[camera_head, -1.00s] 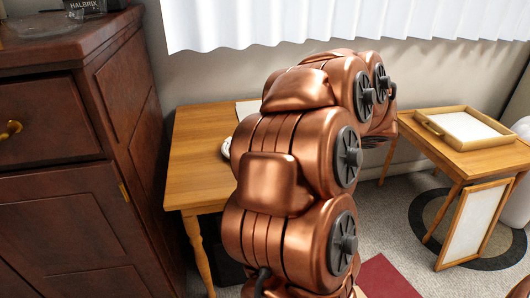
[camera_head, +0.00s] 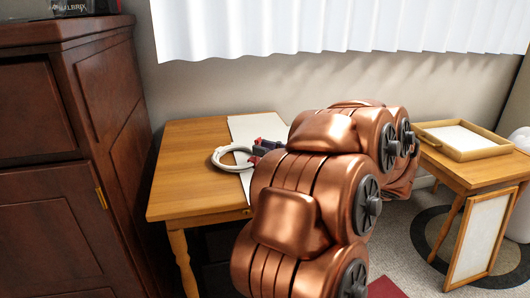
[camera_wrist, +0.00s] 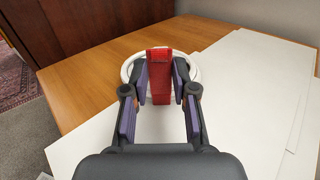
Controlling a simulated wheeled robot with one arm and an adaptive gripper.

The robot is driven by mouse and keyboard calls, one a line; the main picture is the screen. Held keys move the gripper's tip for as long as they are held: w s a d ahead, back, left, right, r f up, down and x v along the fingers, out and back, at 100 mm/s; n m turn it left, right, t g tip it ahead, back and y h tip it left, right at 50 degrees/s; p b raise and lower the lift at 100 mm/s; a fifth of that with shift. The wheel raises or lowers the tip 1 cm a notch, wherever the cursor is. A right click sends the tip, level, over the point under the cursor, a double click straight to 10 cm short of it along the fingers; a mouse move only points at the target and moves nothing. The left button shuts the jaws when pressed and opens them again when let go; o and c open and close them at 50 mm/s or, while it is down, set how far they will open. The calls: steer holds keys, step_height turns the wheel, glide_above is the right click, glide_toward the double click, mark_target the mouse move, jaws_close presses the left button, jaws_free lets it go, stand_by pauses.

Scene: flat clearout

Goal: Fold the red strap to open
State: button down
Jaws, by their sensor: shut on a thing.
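The red strap (camera_wrist: 159,72) stands up between the two fingers of my gripper (camera_wrist: 160,88) in the wrist view. My gripper is shut on it, with purple pads on either side. A white ring (camera_wrist: 194,66) shows behind and around the strap, mostly hidden by the strap and fingers. In the head view the ring (camera_head: 219,163) is at the left of my gripper (camera_head: 262,148), over the wooden table. Small red spots show at the gripper there. How far the strap is folded I cannot tell.
White sheets (camera_wrist: 245,95) lie on the wooden table (camera_head: 190,190). A dark cabinet (camera_head: 100,120) stands close at the left. At the right, a small table (camera_head: 480,175) bears a wooden tray (camera_head: 432,137), and a framed panel (camera_head: 480,240) leans by it.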

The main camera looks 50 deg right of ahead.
stand_by(0.4)
steer(key=c, duration=0.9)
jaws_free()
steer(key=shift+s, duration=0.1)
steer(key=shift+s+d, duration=0.3)
steer(key=shift+s, duration=1.65)
steer(key=shift+s+d, duration=0.25)
steer(key=shift+s, duration=1.75)
steer(key=shift+s+d, duration=0.3)
steer(key=shift+s, duration=1.65)
